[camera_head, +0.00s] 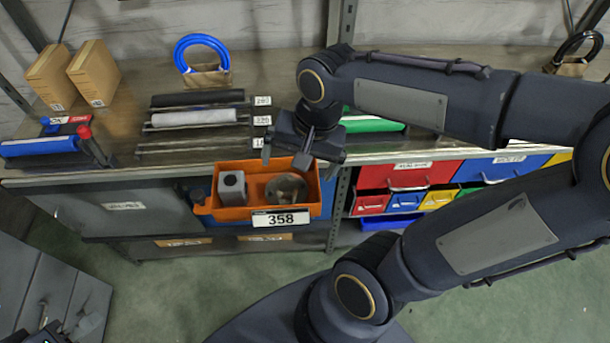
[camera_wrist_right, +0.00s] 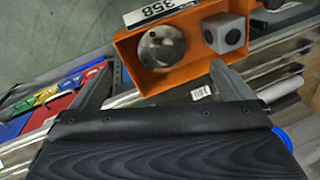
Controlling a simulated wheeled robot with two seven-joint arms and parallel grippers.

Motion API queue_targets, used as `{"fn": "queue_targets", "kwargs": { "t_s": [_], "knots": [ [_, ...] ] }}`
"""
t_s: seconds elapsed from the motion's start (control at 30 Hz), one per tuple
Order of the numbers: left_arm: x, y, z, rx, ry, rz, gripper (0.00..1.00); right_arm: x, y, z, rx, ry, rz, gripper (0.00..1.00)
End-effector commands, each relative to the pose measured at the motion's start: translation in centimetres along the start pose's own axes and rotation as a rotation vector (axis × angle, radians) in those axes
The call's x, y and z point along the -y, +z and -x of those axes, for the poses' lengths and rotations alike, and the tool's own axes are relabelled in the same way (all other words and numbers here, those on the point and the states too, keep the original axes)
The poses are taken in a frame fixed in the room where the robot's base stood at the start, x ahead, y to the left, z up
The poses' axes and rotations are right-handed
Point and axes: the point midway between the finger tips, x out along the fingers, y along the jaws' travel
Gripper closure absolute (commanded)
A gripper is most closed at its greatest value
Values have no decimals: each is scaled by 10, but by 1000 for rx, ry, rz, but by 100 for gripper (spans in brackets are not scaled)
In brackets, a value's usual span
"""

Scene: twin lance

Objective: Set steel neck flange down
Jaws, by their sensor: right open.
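The steel neck flange (camera_head: 286,190), a round grey metal disc, lies in the right part of an orange bin (camera_head: 240,214) labelled 358. In the right wrist view the flange (camera_wrist_right: 160,46) shows a central hole and smaller holes around it, inside the orange bin (camera_wrist_right: 165,81). My right gripper (camera_head: 285,158) is open and empty above the bin's back edge, apart from the flange. Its two fingers also show spread in the right wrist view (camera_wrist_right: 163,86). My left gripper (camera_head: 62,328) is only partly in view at the bottom left corner, and its jaws are unclear.
A grey cube with round holes (camera_head: 232,188) sits beside the flange in the bin. Behind are a bench with rollers (camera_head: 195,117), a blue ring (camera_head: 202,42) and cardboard boxes (camera_head: 93,73). Coloured drawers (camera_head: 408,187) are at right. Green floor lies in front.

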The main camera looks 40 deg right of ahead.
Motion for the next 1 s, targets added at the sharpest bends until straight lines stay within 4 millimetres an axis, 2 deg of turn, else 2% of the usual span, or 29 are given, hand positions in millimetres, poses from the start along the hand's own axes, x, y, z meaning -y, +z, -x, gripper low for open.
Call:
{"fn": "queue_targets", "kwargs": {
  "t_s": [0.1,0.2,0.33,0.5,1.0],
  "knots": [
    [0,0,0,0,0,0,64,-18,25,10,-55,-149,241,0],
    [0,0,0,0,0,0,64,-26,41,12,-122,-240,423,0],
    [0,0,0,0,0,0,64,-30,54,12,-196,-305,577,0],
    [0,0,0,0,0,0,64,-30,58,11,-226,-324,637,0],
    [0,0,0,0,0,0,64,-30,58,12,-225,-322,637,0]
  ]
}}
